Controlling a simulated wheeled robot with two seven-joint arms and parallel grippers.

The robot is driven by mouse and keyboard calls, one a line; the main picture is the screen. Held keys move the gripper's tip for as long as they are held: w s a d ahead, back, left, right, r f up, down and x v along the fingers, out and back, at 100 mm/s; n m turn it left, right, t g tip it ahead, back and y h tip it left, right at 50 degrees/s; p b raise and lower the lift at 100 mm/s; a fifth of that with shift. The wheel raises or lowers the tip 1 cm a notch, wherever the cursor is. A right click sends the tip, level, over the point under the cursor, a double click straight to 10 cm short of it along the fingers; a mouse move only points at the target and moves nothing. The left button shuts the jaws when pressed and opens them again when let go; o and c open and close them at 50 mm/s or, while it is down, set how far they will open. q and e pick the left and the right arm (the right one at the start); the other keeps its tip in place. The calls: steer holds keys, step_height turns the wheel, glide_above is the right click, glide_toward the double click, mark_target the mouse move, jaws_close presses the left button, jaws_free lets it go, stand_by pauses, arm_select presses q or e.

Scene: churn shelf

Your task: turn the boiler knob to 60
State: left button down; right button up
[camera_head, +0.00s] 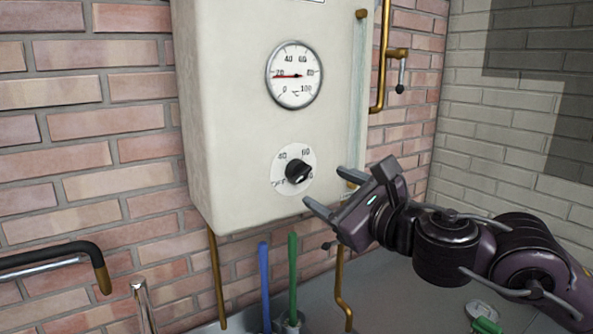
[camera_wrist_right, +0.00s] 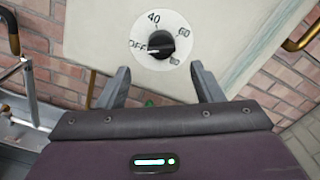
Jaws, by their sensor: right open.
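The boiler (camera_head: 235,120) is a cream box on the brick wall. Its black knob (camera_head: 297,172) sits on a white round dial marked OFF, 40, 60 and 80. In the right wrist view the knob (camera_wrist_right: 161,44) has its pale mark toward OFF. Above it, a round gauge (camera_head: 294,75) has a red needle near 20. My right gripper (camera_head: 326,187) is open and empty, just right of and below the knob in the head view. In the right wrist view its fingers (camera_wrist_right: 160,68) are spread below the dial, apart from the knob. My left gripper is not in view.
Brass pipes (camera_head: 382,60) run at the boiler's right side and below it (camera_head: 217,280). Blue (camera_head: 264,285) and green (camera_head: 292,275) handles stand upright beneath. A black and brass bent bar (camera_head: 60,256) is at the left.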

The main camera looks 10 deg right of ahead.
mark_target(304, 175)
steer(key=x, duration=0.1)
steer(key=p+x, duration=0.1)
steer(key=shift+w+r, duration=0.3)
steer(key=p+x, duration=0.1)
steer(key=x, duration=0.3)
steer(key=shift+f+p, duration=0.1)
steer(key=shift+p, duration=0.25)
steer(key=shift+w+a, duration=0.15)
steer(key=shift+w, duration=0.1)
steer(key=shift+f, duration=0.1)
steer(key=c, duration=1)
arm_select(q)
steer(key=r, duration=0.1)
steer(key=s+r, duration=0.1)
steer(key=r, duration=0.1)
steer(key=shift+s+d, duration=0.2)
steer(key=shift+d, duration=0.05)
